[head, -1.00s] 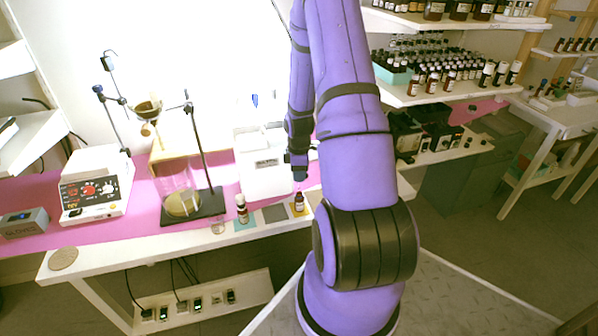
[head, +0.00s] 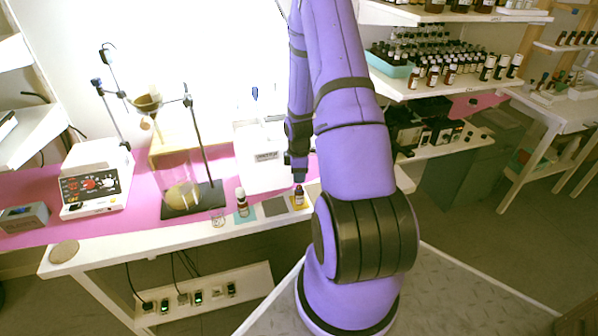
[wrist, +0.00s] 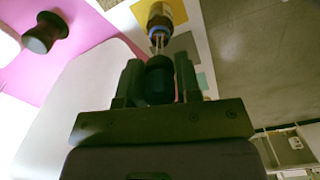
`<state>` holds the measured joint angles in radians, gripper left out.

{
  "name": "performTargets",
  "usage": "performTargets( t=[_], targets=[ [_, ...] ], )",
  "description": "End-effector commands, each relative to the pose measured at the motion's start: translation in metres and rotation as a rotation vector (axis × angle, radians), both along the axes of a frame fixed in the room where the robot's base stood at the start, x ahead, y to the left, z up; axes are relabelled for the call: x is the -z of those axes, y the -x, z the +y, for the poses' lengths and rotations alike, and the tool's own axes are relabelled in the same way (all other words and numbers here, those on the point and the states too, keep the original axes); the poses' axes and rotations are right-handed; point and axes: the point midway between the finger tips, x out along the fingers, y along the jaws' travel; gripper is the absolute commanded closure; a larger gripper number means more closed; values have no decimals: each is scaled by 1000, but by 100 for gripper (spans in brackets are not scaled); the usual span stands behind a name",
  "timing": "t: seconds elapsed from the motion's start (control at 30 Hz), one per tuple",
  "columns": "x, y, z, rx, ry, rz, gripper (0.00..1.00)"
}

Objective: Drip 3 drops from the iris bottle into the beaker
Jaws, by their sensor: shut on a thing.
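My gripper (wrist: 159,78) is shut on a dark dropper cap (wrist: 160,86), with a thin glass stem pointing away from it. Beyond the stem is a small brown bottle with a pale label (wrist: 160,14). In the head view this bottle (head: 299,198) stands upright on a yellow mat, just below my gripper (head: 299,180). I cannot tell whether the stem tip is inside its neck. A second brown bottle (head: 242,205) stands on a teal mat to the left. A small clear glass beaker (head: 218,219) stands left of that. The bottle labels are too small to read.
A grey mat (head: 273,207) lies empty between the bottles. A large glass vessel with yellowish contents (head: 182,192) stands on a dark stand base, with a tall rod beside it. A white machine (head: 262,160) stands behind the mats. Shelves of bottles are at the right.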

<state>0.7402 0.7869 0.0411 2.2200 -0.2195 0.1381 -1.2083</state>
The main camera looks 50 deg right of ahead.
Motion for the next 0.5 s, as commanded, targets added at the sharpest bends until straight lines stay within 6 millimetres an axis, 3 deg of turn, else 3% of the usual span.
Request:
performTargets(
  t=[0.5],
  targets=[
    [18,0,0,1,0,0,90]
  ],
)
